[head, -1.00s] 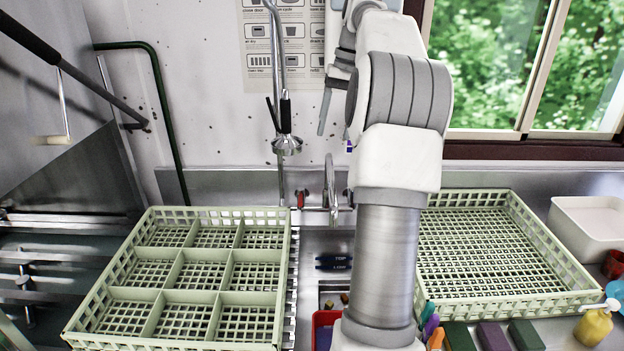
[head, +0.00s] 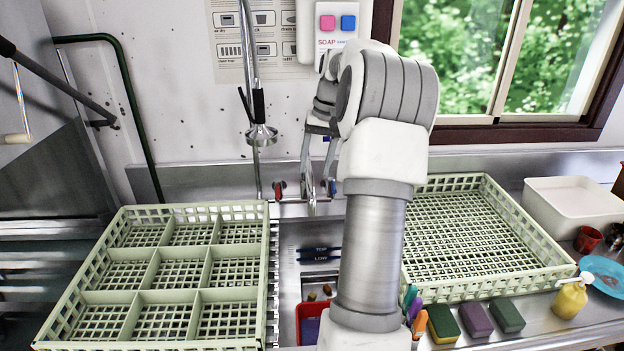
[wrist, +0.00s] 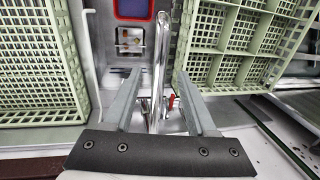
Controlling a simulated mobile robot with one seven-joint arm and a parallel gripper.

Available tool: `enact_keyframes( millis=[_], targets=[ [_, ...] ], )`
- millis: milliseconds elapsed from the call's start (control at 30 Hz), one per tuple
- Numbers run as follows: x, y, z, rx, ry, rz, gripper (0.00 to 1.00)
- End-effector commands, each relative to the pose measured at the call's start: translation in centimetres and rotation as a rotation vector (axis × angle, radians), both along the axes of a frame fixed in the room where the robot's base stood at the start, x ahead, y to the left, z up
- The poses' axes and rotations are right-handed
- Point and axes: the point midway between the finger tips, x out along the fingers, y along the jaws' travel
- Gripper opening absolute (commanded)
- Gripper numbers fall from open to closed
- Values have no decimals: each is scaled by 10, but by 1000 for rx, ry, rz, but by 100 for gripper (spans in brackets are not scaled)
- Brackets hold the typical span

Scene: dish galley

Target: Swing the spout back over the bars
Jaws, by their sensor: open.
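The chrome spout (wrist: 160,62) runs up the middle of the wrist view, its far end beside the sink's contents on the side of the divided rack. In the head view it shows as a thin upright pipe (head: 311,206) behind the sink, partly hidden by my gripper. My gripper (wrist: 160,85) is open, with one finger on each side of the spout; I cannot tell whether either touches it. In the head view my gripper (head: 320,178) points down near the tap.
A divided green rack (head: 157,297) stands left of the sink and an open green rack (head: 485,240) right of it. A spray head (head: 261,135) hangs left of my gripper. A red tub (head: 312,322) sits at the sink's front. Sponges (head: 476,320) line the right front.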

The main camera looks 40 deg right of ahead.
Motion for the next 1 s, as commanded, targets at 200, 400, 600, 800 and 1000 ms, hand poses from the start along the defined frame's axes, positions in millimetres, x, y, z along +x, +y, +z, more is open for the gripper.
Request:
enact_keyframes(
  millis=[200, 400, 600, 800, 1000],
  targets=[
    [3, 4, -30, -1, 1, -1, 57],
    [5, 6, -39, -1, 0, -1, 57],
    [5, 6, -39, -1, 0, -1, 57],
    [5, 6, -39, -1, 0, -1, 25],
    [5, 6, -38, -1, 0, -1, 0]
  ],
)
